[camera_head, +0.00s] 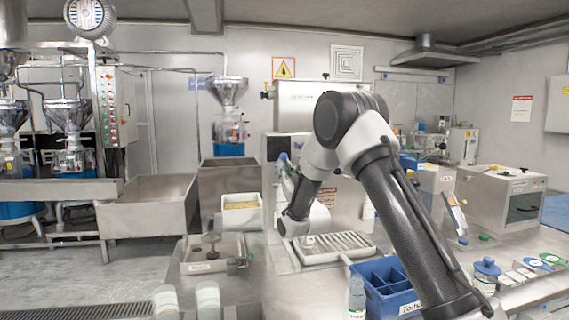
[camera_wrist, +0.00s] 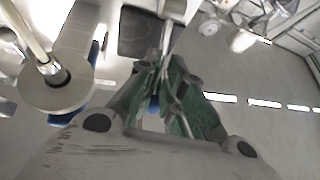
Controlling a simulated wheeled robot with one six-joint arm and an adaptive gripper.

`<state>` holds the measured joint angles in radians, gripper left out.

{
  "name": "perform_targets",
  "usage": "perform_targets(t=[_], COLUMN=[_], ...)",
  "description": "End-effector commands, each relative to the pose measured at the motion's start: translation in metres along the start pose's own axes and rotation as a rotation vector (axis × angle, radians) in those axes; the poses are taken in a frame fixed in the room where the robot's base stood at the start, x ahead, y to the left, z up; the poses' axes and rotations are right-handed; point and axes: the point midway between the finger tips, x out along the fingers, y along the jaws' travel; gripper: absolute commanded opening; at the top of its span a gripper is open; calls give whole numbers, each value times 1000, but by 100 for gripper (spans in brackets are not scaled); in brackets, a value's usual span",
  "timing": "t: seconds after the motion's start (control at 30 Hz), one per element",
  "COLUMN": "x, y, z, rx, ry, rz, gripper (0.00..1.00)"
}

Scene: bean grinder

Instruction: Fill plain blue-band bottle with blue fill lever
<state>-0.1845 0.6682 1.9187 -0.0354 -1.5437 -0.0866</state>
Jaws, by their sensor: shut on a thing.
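My gripper (camera_wrist: 165,62) has its green-padded fingers closed together in the wrist view. A thin grey piece lies at the fingertips, but what they hold is mostly hidden. In the head view my gripper is at the front of the steel machine (camera_head: 297,108), left of my forearm and above the slatted drip tray (camera_head: 345,256). A small blue part (camera_head: 283,156) shows just above it; I cannot tell if it is the blue fill lever. A clear bottle (camera_head: 357,298) stands in front of the blue crate. No blue band is readable on it.
The blue crate (camera_head: 398,296) stands right of the drip tray. A blue-capped jar (camera_head: 486,272) and flat round items (camera_head: 540,262) lie at the right. A shallow tray (camera_head: 212,266) and a bin of yellowish contents (camera_head: 241,201) are at the left. Two pale bottle-like shapes (camera_head: 207,300) stand in front.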

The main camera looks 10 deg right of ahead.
Motion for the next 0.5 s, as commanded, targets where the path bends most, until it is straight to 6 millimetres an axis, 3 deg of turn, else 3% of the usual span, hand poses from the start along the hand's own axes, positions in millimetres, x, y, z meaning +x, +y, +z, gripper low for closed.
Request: perform_targets(t=[0.5], x=[3], y=[-2], z=[-4], rx=[3], ry=[13], rz=[-5], gripper=[0])
